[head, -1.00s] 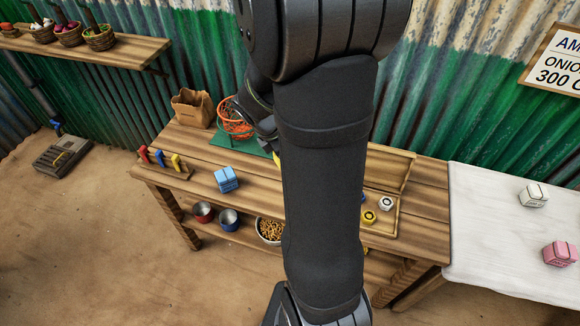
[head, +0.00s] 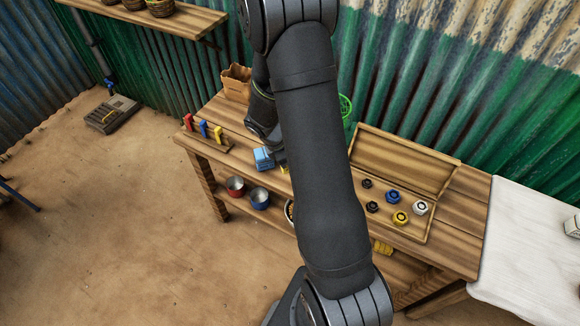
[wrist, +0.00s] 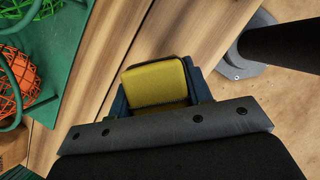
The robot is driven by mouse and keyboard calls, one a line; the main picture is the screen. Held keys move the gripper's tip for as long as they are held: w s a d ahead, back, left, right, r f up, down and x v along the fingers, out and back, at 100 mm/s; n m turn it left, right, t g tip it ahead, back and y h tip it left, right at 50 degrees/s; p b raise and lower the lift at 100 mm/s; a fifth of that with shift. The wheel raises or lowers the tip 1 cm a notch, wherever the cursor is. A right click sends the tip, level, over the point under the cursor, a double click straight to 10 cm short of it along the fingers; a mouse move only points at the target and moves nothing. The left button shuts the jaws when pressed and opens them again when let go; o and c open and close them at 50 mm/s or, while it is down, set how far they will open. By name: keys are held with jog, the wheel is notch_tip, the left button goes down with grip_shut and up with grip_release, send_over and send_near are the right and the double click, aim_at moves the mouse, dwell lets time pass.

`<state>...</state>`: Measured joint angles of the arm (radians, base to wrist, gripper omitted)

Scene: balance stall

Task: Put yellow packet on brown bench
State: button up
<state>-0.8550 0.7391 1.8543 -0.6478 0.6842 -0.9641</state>
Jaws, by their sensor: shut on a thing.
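The yellow packet (wrist: 155,83) is held between the two fingers of my gripper (wrist: 158,92) in the wrist view. Only a sliver of the packet (head: 284,169) shows in the head view, beside my arm. The brown bench (head: 458,240) is the long wooden table along the wall. Its planks (wrist: 112,88) show below and beside the packet in the wrist view. The packet is over the bench's front part, close to a blue packet (head: 263,158). I cannot tell whether it touches the wood. My arm hides the bench's middle.
A green stand (wrist: 75,60) with an orange basket (wrist: 18,88) is beside the packet. Coloured pegs (head: 204,130), a paper bag (head: 236,82) and a wooden tray of weights (head: 428,238) stand on the bench. A white table (head: 510,235) adjoins at right.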

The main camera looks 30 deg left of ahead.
jog(key=shift+s+a+f, duration=0.1)
jog(key=shift+a+f, duration=0.25)
jog(key=shift+a, duration=0.25)
jog(key=shift+f, duration=2)
jog(key=shift+f, duration=0.15)
jog(key=o, duration=1.1)
jog(key=v, duration=1.2)
jog(key=shift+r, duration=0.2)
